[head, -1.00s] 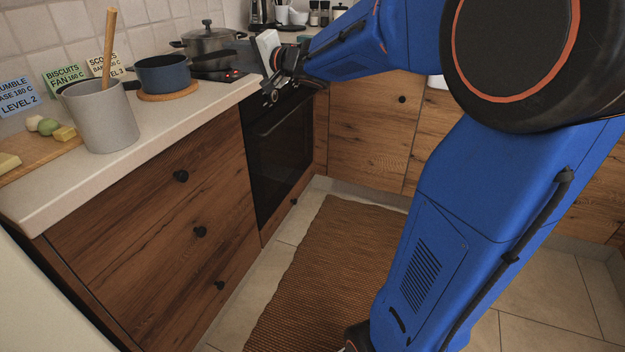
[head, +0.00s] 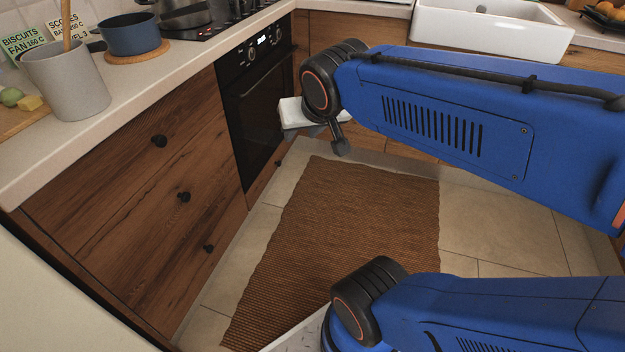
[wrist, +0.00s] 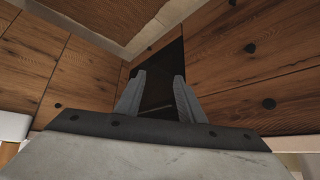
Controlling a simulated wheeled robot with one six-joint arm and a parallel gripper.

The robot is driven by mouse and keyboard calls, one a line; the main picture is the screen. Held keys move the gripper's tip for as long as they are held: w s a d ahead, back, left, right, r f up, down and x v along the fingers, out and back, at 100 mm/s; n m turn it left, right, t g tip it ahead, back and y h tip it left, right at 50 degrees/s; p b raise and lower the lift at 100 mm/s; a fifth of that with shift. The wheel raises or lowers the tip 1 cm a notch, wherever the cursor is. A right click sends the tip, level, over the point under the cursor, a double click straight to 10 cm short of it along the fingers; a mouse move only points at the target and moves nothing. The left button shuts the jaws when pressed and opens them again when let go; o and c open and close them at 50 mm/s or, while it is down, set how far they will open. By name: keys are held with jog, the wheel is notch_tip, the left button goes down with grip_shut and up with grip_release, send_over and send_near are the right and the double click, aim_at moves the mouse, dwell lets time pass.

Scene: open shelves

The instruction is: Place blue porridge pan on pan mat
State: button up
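The blue porridge pan (head: 130,36) stands upright on the counter at the upper left in the head view, with its dark handle pointing left. It rests on a round cork pan mat (head: 146,56), whose rim shows under it. My gripper (wrist: 160,78) shows in the wrist view with its two grey fingers apart and nothing between them. It faces the dark oven and wooden drawer fronts.
A grey pot with a wooden spoon (head: 66,80) stands left of the pan. The hob (head: 215,32) with a steel pot (head: 186,14) lies behind it. The oven (head: 257,110) and drawers (head: 150,190) are shut. The floor around the woven rug (head: 350,220) is clear.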

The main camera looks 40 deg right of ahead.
jog(key=s+a+f+n+g+y, duration=0.1)
jog(key=s+a+f, duration=0.1)
jog(key=s, duration=0.3)
jog(key=s+a+f+n+g, duration=0.1)
jog(key=s+a+f+n, duration=0.1)
jog(key=s, duration=0.3)
jog(key=shift+f+n+g+y, duration=0.3)
jog(key=shift+f+g+y, duration=0.1)
jog(key=shift+f, duration=0.4)
